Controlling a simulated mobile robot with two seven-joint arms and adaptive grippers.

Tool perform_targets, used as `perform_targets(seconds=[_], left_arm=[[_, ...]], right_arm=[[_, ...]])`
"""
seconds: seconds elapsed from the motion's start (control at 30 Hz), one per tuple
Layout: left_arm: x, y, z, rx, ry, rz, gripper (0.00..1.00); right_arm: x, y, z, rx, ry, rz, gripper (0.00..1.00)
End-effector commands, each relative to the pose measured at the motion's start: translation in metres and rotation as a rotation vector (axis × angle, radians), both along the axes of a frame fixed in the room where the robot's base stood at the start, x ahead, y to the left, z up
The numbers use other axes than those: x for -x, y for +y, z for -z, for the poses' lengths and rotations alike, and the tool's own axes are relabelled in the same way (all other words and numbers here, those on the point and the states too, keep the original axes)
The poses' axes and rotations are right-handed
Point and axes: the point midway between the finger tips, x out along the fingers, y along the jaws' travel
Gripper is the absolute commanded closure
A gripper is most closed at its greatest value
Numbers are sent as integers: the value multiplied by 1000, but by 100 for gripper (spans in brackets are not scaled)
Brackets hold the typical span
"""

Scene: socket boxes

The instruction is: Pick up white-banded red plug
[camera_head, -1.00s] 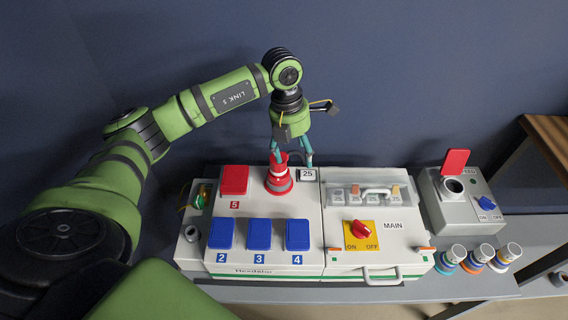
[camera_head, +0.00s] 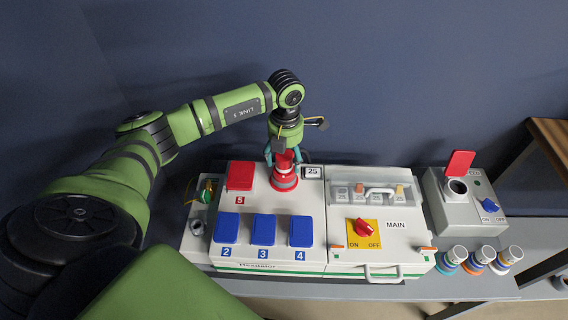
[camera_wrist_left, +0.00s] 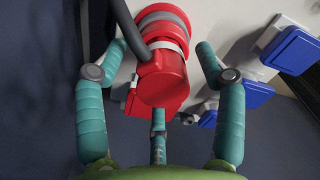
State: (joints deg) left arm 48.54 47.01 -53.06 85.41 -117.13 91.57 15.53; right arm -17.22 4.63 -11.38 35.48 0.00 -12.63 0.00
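The white-banded red plug (camera_head: 284,178) stands upright in a socket at the back of the white box, beside the 25 label. My left gripper (camera_head: 283,158) is over it, with its teal fingers around the plug's upper part. In the left wrist view the plug (camera_wrist_left: 161,82) shows its red body, a pale band and a grey cable. My left gripper (camera_wrist_left: 160,48) is open there, with a finger on each side and visible gaps to the plug. A third finger is below, partly hidden. My right gripper is in neither view.
A red cover (camera_head: 240,176) is left of the plug. Blue covers (camera_head: 263,229) line the box's front. The MAIN panel (camera_head: 395,224) with handle and red switch is to the right. A grey box (camera_head: 460,200) and several banded plugs (camera_head: 479,256) stand farther right.

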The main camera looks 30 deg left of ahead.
Motion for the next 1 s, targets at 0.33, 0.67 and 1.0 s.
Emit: perform_targets(seconds=[0.33, 0.67, 1.0], left_arm=[[-1, -1, -1, 1, -2, 0, 91], [-2, -1, -11, 2, -5, 1, 91], [-23, -22, -58, 5, -8, 4, 91]], right_arm=[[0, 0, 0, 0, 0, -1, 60], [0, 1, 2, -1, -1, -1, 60], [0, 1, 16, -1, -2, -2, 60]])
